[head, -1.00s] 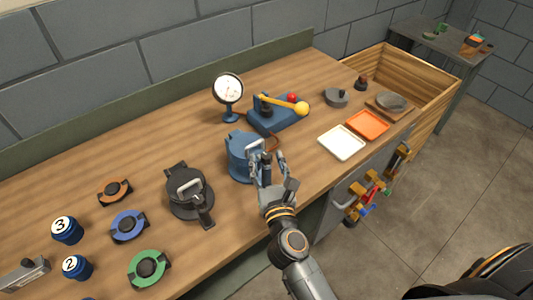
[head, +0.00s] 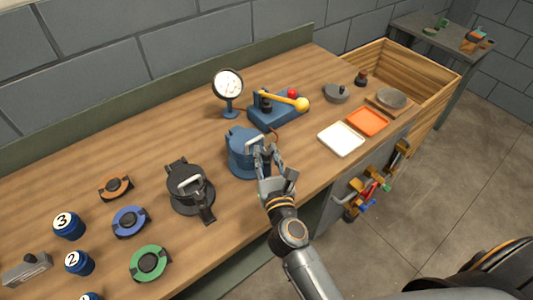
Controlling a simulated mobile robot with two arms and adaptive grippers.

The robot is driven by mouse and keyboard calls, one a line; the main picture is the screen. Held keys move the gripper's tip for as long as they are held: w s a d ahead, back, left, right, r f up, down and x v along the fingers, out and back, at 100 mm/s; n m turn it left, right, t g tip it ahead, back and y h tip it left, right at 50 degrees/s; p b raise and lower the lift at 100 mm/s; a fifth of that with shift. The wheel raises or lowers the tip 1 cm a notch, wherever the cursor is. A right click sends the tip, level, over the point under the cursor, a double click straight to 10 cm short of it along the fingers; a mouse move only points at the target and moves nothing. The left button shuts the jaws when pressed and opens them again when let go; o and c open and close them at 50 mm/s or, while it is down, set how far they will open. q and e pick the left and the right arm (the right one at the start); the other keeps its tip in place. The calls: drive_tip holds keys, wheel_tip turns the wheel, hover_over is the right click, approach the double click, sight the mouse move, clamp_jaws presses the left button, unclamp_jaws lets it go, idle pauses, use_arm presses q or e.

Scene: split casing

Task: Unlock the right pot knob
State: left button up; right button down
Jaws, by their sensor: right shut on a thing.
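The right pot (head: 240,146) is a blue round casing with a pale handle on its lid, at the middle of the bench in the head view. My right gripper (head: 267,152) is at its front right side, shut on the pot's knob. The fingers hide most of the knob, so its turn angle cannot be read. The left pot (head: 183,201), dark grey with a pale handle and a black knob (head: 207,213) at its front, stands to the left. My left gripper is not in view.
A gauge (head: 228,84) and a blue lever unit with a yellow ball (head: 302,104) stand behind the right pot. A white tray (head: 341,139) and an orange tray (head: 368,121) lie to the right. Coloured ring parts and numbered blue knobs (head: 68,226) lie at left.

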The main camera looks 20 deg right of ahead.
drive_tip(key=shift+r+n+y+p, duration=0.2)
drive_tip(key=shift+n+y+p, duration=0.65)
drive_tip(key=shift+y, duration=0.25)
drive_tip(key=shift+d+n+y+p, duration=0.1)
drive_tip(key=shift+n+y+p, duration=0.6)
drive_tip(key=shift+y, duration=0.5)
drive_tip(key=n+y, duration=0.1)
drive_tip(key=y, duration=0.1)
drive_tip(key=shift+f+n+g+y, duration=0.15)
drive_tip(key=shift+n+g+y, duration=0.2)
drive_tip(key=shift+g+y, duration=0.05)
drive_tip(key=n+g+y, duration=0.1)
drive_tip(key=y, duration=0.1)
drive_tip(key=shift+f+n+y, duration=0.15)
drive_tip(key=shift+n+y, duration=0.15)
drive_tip(key=shift+n, duration=0.1)
drive_tip(key=shift+w+n+g+y+b, duration=0.1)
drive_tip(key=shift+n+g+y+b, duration=0.45)
drive_tip(key=shift+n+g+y, duration=0.5)
drive_tip(key=n+g+y+b, duration=0.6)
drive_tip(key=g, duration=0.1)
drive_tip(key=shift+n+g+y+b, duration=0.75)
drive_tip(key=shift+n+g+b, duration=0.7)
drive_tip(key=shift+g, duration=1)
